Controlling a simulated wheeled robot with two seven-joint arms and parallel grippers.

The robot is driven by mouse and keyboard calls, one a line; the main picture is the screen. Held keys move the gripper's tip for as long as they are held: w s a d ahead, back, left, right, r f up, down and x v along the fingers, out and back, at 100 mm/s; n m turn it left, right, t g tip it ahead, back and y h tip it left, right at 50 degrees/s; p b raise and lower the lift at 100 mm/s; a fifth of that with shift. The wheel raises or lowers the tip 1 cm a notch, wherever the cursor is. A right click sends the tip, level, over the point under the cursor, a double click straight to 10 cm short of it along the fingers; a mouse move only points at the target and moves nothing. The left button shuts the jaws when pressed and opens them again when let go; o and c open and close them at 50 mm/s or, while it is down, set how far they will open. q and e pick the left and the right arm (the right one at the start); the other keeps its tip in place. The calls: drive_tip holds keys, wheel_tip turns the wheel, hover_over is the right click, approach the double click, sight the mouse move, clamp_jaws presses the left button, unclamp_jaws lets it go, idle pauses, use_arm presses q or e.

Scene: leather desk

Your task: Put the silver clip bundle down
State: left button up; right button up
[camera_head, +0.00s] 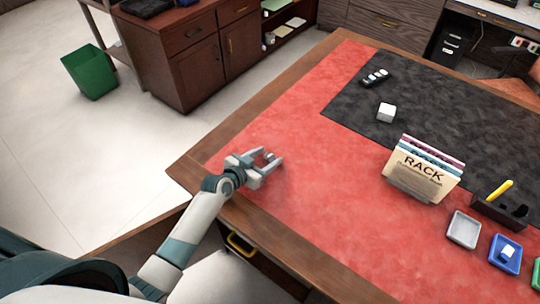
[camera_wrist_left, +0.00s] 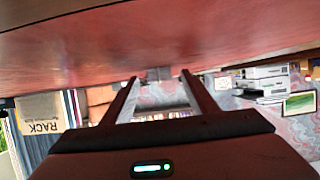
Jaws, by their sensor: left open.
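My left gripper (camera_head: 271,156) is low over the red part of the desk top, near its left edge, with its two fingers apart. A small grey, metallic-looking thing, apparently the silver clip bundle (camera_head: 268,156), shows between the fingertips in the head view. Whether it touches a finger or rests on the desk is unclear. In the left wrist view the gripper (camera_wrist_left: 160,77) is open, with the red surface close to the fingertips. That view looks upside down. My right gripper is not in view.
A document rack (camera_head: 418,175) stands right of the gripper. A white cube (camera_head: 386,112) and a dark strip with white pieces (camera_head: 375,77) lie on the black mat (camera_head: 440,100). Grey (camera_head: 464,230) and blue (camera_head: 505,254) trays are at lower right. Red surface around the gripper is clear.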

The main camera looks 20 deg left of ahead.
use_arm(q)
drive_tip(key=shift+w+f, duration=0.1)
drive_tip(key=shift+w, duration=0.15)
drive_tip(key=shift+c, duration=0.7)
drive_tip(key=c, duration=1.1)
drive_tip(key=shift+o, duration=0.2)
drive_tip(key=shift+r, duration=0.2)
drive_tip(key=shift+d+r, duration=0.1)
drive_tip(key=shift+r, duration=0.5)
wheel_tip(320, 180, up, 2)
drive_tip(key=shift+r+b, duration=0.25)
drive_tip(key=shift+b, duration=0.2)
drive_tip(key=s+d+r+b, duration=0.2)
drive_tip(key=d+r, duration=0.5)
drive_tip(key=d, duration=0.4)
drive_tip(key=shift+s+d, duration=0.2)
drive_tip(key=shift+s, duration=0.15)
